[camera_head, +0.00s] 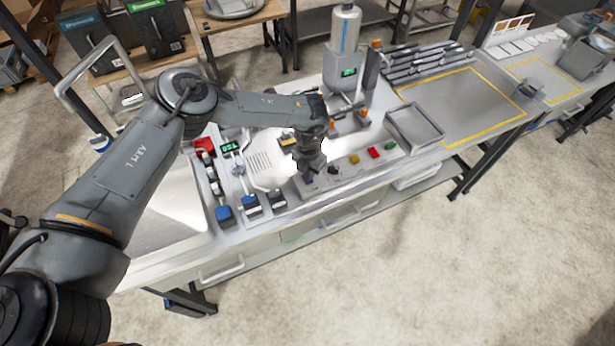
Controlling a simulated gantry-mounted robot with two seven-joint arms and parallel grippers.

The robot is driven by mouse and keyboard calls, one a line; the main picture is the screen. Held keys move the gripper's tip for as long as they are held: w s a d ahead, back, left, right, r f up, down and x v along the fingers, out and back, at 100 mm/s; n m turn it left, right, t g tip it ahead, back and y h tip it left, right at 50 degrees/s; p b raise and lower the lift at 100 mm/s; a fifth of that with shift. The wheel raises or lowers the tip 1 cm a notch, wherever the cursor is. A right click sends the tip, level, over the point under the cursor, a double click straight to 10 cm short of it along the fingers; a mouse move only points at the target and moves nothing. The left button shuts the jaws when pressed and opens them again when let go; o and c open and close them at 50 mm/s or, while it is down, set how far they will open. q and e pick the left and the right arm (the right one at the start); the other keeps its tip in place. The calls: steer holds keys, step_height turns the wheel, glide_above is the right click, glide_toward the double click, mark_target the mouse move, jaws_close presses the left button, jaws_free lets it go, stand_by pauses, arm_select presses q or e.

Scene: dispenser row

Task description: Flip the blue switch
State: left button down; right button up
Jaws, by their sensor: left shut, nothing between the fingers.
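A grey strip (322,187) along the front edge of the workbench carries a row of coloured switches. The blue switch (308,180) is at its left end and is partly covered by my left gripper. My left gripper (309,172) points down, shut and empty, with its fingertips right at the blue switch. I cannot tell whether they touch it or which way the switch is set. To its right are a black switch (333,170), a yellow switch (354,158), a red switch (373,152) and a green switch (390,146). My right gripper is not in view.
Blue and black blocks (223,213) stand left of the strip. A dispenser (344,48) stands behind my left wrist. A grey tray (414,126) and a yellow-outlined area (465,105) lie to the right. The outlined area is clear.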

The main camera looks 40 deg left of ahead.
arm_select(q)
steer(key=shift+f+b, duration=0.55)
steer(key=shift+f, duration=0.3)
stand_by(1.1)
steer(key=shift+r, duration=0.15)
step_height(320, 180, up, 7)
steer(key=p, duration=0.6)
stand_by(0.4)
